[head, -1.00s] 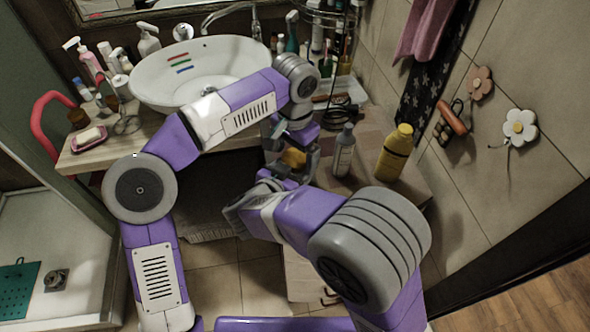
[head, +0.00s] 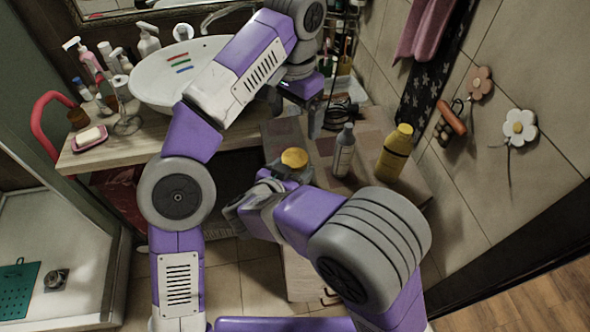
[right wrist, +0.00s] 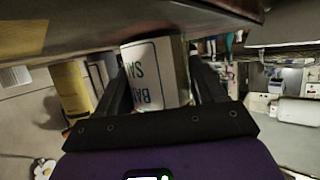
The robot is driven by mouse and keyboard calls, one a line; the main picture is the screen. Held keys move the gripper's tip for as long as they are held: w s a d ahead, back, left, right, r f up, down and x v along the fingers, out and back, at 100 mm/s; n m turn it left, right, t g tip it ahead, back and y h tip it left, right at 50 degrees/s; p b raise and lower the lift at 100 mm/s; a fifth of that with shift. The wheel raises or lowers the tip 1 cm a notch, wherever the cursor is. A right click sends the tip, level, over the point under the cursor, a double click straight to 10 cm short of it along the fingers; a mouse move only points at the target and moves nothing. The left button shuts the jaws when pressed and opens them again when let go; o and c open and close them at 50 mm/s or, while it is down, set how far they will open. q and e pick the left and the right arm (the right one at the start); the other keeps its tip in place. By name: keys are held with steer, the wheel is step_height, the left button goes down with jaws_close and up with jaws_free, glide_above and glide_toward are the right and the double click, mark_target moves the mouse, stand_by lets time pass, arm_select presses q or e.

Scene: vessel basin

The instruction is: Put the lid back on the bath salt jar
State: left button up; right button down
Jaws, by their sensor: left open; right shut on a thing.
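The white bath salt jar (right wrist: 155,72) stands between the fingers of my right gripper (right wrist: 152,85) in the right wrist view, its label upside down in that picture. My right gripper is shut on the jar; in the head view (head: 285,177) it mostly hides the jar's body. A round orange-tan lid (head: 294,157) shows at the top of the jar there. It looks to rest on the jar, but I cannot tell how closely it is seated. My left gripper (head: 296,118) is open and empty, above and apart from the lid.
A grey bottle (head: 344,153) and a yellow bottle (head: 394,154) stand on the cabinet to the right. A white basin (head: 160,80) is behind my left arm. Several pump bottles and a soap dish (head: 90,138) stand on the left counter. Bare cabinet top surrounds the bottles.

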stand_by(0.3)
steer(key=shift+c, duration=0.2)
jaws_free()
steer(key=p+v, duration=0.2)
steer(key=v, duration=0.4)
steer(key=shift+s+a+r, duration=0.15)
steer(key=shift+r, duration=0.1)
steer(key=shift+s+a+r, duration=0.15)
steer(key=shift+s+a, duration=0.05)
steer(key=shift+s, duration=0.25)
